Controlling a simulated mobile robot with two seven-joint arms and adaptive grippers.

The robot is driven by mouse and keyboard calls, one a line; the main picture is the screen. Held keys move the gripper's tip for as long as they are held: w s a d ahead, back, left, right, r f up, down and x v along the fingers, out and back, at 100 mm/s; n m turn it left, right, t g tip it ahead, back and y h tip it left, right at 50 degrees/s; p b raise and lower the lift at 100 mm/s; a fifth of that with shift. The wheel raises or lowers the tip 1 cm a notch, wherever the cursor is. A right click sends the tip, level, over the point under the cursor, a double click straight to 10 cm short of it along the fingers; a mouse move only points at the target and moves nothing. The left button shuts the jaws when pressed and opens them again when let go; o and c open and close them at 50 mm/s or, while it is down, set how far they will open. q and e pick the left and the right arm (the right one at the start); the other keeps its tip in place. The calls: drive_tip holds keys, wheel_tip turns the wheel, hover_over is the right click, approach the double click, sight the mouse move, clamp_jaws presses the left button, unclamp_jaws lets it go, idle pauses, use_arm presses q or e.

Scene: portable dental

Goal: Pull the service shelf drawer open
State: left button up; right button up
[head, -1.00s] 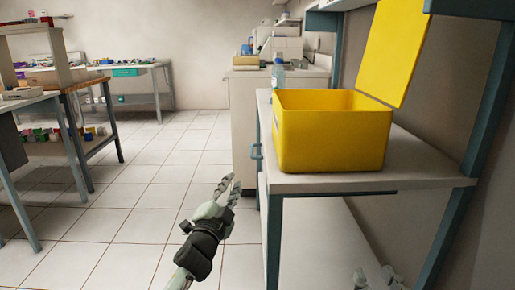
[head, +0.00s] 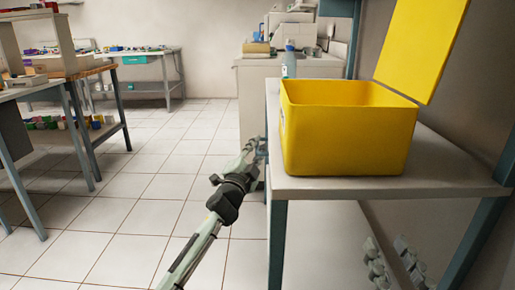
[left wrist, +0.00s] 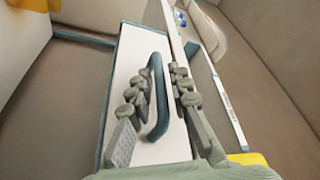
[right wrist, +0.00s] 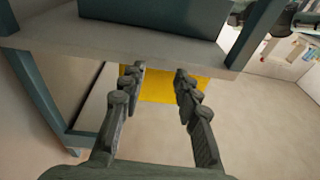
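The drawer shows in the left wrist view as a white front panel (left wrist: 125,70) with a blue-grey bar handle (left wrist: 158,95). My left gripper (left wrist: 165,72) is open, with one finger on each side of the handle. A gap shows between the handle and the right-hand finger; I cannot tell whether the other finger touches. In the head view my left gripper (head: 257,150) is at the left side of the service shelf (head: 300,187), largely covering the handle. My right gripper (head: 392,257) is open and empty, below the shelf top; it also shows in the right wrist view (right wrist: 160,72).
An open yellow box (head: 345,140) stands on the shelf top with its lid raised. A bottle (head: 290,62) stands behind it. A workbench (head: 75,75) stands at the left. The tiled floor (head: 150,185) between is clear.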

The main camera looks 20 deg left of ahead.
use_arm(q)
drive_tip(key=shift+c, duration=0.3)
clamp_jaws()
